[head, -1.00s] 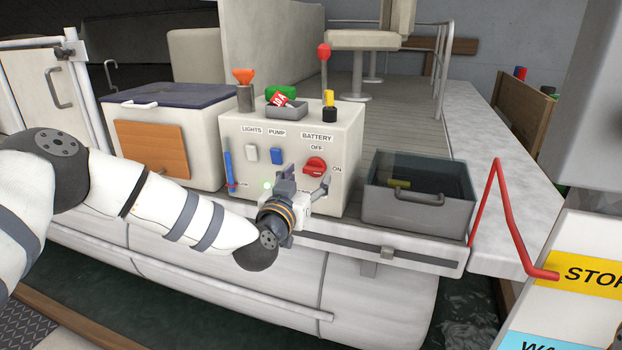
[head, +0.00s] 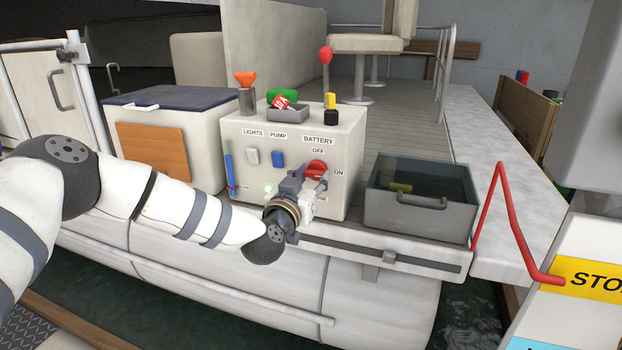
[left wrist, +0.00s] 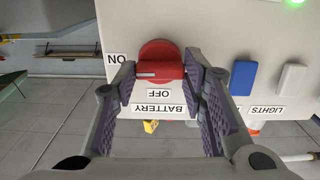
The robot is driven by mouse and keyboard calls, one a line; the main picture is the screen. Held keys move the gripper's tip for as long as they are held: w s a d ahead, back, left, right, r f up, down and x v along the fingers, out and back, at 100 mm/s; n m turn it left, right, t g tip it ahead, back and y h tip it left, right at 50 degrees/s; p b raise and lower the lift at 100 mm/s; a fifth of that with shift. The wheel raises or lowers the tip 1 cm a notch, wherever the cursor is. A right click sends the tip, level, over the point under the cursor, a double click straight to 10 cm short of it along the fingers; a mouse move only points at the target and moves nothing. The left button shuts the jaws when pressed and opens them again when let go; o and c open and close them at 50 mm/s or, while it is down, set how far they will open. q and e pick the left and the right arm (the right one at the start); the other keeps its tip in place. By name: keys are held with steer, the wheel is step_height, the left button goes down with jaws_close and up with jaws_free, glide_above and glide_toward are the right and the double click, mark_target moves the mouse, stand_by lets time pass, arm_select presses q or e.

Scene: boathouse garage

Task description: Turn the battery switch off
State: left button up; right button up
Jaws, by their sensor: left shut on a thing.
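The red battery switch (head: 317,167) is a round knob on the front of the cream console (head: 240,190), with OFF above it and ON to its right. In the left wrist view, which is upside down, the red knob (left wrist: 160,60) has a raised handle lying crosswise, its white line on the side of the ON label (left wrist: 117,58). The OFF label (left wrist: 159,94) is clear of the handle. My left gripper (head: 312,183) is at the knob, its fingers (left wrist: 158,78) shut on the handle's two ends. It hides the knob's lower part in the head view.
A white switch (head: 253,157) and a blue switch (head: 278,159) sit left of the knob. A grey bin (head: 420,215) stands close on the right.

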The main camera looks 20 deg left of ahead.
arm_select(q)
steer(key=n, duration=0.4)
steer(key=shift+f+n, duration=0.15)
steer(key=shift+n, duration=0.15)
steer(key=n, duration=0.4)
steer(key=shift+n, duration=0.3)
steer(key=n+b, duration=0.1)
steer(key=n, duration=0.3)
steer(key=shift+f, duration=0.15)
steer(key=shift+n+b, duration=0.55)
steer(key=shift+n, duration=1.55)
arm_select(e)
steer(key=shift+s+f+g, duration=0.4)
steer(key=shift+s+f, duration=0.7)
steer(key=shift+f, duration=0.15)
arm_select(q)
steer(key=shift+r, duration=0.2)
steer(key=shift+d, duration=0.1)
steer(key=o, duration=1.2)
steer(key=shift+c, duration=0.2)
